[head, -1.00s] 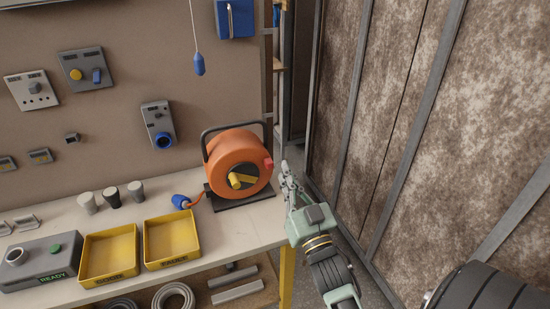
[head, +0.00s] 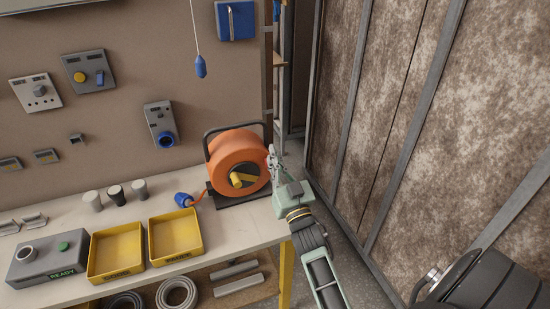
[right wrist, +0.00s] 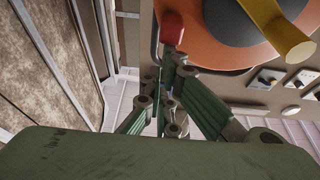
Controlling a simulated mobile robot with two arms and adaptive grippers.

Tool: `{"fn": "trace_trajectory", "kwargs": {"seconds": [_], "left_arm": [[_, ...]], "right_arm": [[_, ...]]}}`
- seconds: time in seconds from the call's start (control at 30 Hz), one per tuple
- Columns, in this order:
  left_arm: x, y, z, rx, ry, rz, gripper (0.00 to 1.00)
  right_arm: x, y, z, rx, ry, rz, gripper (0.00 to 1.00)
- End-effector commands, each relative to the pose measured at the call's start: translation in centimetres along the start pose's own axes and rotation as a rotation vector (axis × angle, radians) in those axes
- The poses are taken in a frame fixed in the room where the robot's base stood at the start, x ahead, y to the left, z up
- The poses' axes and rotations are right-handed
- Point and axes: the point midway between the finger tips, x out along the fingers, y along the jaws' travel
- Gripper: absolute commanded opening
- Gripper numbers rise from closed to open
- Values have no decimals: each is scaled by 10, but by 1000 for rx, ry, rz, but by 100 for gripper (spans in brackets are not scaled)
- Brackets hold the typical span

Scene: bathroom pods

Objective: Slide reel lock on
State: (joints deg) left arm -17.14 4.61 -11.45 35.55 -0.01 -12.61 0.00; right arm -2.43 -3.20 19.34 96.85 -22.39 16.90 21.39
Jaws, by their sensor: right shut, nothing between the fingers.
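The orange cable reel (head: 238,155) stands on the bench in a dark frame, with a yellow crank handle (head: 242,181) on its dark hub. A red piece, which looks like the reel lock (right wrist: 172,27), shows at the reel's edge in the right wrist view. In the head view my right gripper hides most or all of it. My right gripper (head: 272,156) is shut and empty, at the reel's right side. In the right wrist view its fingertips (right wrist: 172,62) are just below the red piece; I cannot tell whether they touch it. My left gripper is not in view.
Two yellow trays (head: 200,238) and a grey box marked READY (head: 30,270) are at the bench's front left. A blue plug (head: 184,199) lies left of the reel. Several cups stand behind the trays. A brown wall panel (head: 430,120) rises to the right.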

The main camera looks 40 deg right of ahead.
Motion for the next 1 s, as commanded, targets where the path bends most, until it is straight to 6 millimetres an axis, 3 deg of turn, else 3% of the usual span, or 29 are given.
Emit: {"fn": "trace_trajectory", "kwargs": {"seconds": [0.27,0.57,1.0], "left_arm": [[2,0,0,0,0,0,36],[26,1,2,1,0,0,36],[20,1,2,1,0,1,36]], "right_arm": [[-1,0,3,0,-1,0,0],[-11,0,32,0,-3,0,0],[-9,0,30,0,-10,1,0]]}}
